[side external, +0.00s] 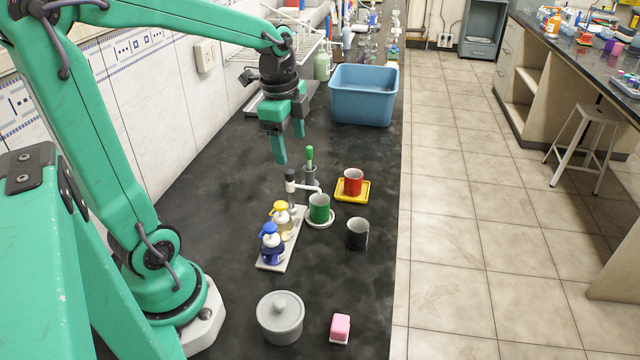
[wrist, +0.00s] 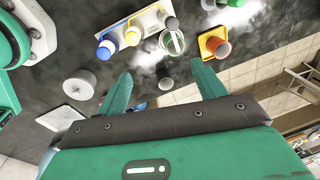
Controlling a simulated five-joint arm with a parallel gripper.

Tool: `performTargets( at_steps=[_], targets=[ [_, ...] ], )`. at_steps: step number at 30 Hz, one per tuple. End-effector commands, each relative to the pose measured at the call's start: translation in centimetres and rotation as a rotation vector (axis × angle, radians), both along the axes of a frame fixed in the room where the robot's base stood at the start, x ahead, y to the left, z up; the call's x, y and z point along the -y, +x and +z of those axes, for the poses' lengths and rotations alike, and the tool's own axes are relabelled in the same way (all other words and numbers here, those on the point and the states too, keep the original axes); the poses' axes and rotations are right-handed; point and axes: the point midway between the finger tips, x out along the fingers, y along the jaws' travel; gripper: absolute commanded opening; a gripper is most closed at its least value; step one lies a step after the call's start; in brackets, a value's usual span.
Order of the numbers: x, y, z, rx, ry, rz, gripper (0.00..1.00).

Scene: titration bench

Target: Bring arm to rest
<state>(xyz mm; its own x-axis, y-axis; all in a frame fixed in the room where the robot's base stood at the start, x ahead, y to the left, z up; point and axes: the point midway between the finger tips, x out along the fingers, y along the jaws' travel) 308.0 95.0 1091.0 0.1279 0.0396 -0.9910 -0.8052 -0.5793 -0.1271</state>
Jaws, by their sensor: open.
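My gripper (side external: 289,142) hangs in the air above the back of the dark bench, fingers pointing down. Its two fingers stand apart with nothing between them. In the wrist view the open gripper (wrist: 161,68) shows empty over the bench. The teal arm reaches over from the left. A green mug (side external: 319,209) sits on a white saucer under a stand, and a red mug (side external: 353,182) sits on a yellow saucer (side external: 350,197). Both stand in front of and below my gripper, clear of it.
A white tray (side external: 268,266) bears a blue bottle (side external: 271,250) and a yellow bottle (side external: 281,220). A black mug (side external: 357,235), lidded grey pot (side external: 281,318) and pink block (side external: 340,327) stand nearer. A blue tub (side external: 362,98) stands behind my gripper. The tiled wall is left.

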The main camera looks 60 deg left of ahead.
Motion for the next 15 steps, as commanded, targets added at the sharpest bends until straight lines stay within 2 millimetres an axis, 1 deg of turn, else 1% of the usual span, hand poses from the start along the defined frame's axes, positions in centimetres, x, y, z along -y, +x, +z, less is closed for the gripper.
performTargets(
  at_steps=[1,6,15],
  targets=[
    [0.8,-0.5,0.5,0.024,-0.002,0.043,0.69],
    [3.0,-1.9,1.5,0.102,-0.028,0.219,0.69],
    [6.3,-4.8,2.6,0.231,-0.124,0.524,0.69]
  ],
)
